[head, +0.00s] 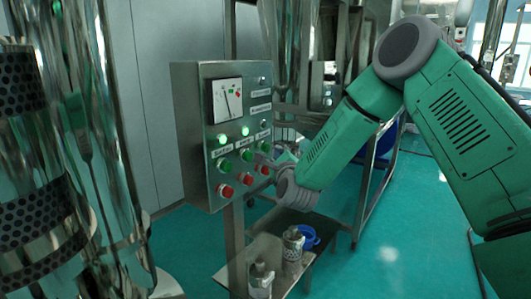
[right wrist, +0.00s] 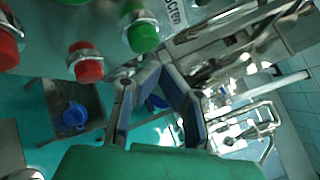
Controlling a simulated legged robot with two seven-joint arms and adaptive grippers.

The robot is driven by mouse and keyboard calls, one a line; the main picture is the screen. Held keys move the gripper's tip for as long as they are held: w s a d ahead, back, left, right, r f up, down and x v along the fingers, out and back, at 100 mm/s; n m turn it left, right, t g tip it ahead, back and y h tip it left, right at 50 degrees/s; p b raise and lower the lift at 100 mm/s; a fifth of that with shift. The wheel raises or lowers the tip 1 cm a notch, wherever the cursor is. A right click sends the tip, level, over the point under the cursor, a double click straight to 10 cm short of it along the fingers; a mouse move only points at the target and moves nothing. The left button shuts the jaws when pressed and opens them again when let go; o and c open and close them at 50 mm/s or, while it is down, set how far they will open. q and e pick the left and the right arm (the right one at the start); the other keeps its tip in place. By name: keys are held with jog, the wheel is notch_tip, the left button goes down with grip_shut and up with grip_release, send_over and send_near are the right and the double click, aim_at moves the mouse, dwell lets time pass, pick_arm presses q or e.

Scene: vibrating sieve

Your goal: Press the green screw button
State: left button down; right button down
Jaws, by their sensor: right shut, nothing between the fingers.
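The control box (head: 200,130) has a row of green buttons above a row of red ones. In the right wrist view a green button (right wrist: 143,37) sits beside a label (right wrist: 172,14) that reads "Screw". In the head view the rightmost green button (head: 266,146) appears to be this one, though its label is too small to read. My right gripper (head: 268,158) is shut and empty, close to the right side of the button rows. In the wrist view its fingertips (right wrist: 160,70) are near the screw button; contact cannot be told. My left gripper is not in view.
Red buttons (head: 225,191) sit below the green ones, close to my gripper. A dial gauge (head: 227,100) is on the panel above. A small table (head: 240,262) below holds a blue cup (head: 309,238) and metal jars. A shiny steel vessel (head: 95,150) stands at the left.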

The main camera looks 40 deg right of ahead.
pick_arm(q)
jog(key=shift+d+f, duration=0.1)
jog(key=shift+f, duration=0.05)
pick_arm(e)
jog(key=shift+w, duration=0.4)
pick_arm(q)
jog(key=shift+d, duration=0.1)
pick_arm(e)
jog(key=shift+d+f, duration=0.1)
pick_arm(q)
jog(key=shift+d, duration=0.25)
pick_arm(e)
jog(key=shift+d+f, duration=0.1)
jog(key=shift+d, duration=0.2)
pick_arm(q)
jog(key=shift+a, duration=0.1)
pick_arm(e)
jog(key=shift+a, duration=0.25)
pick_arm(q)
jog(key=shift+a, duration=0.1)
pick_arm(e)
jog(key=shift+a, duration=0.1)
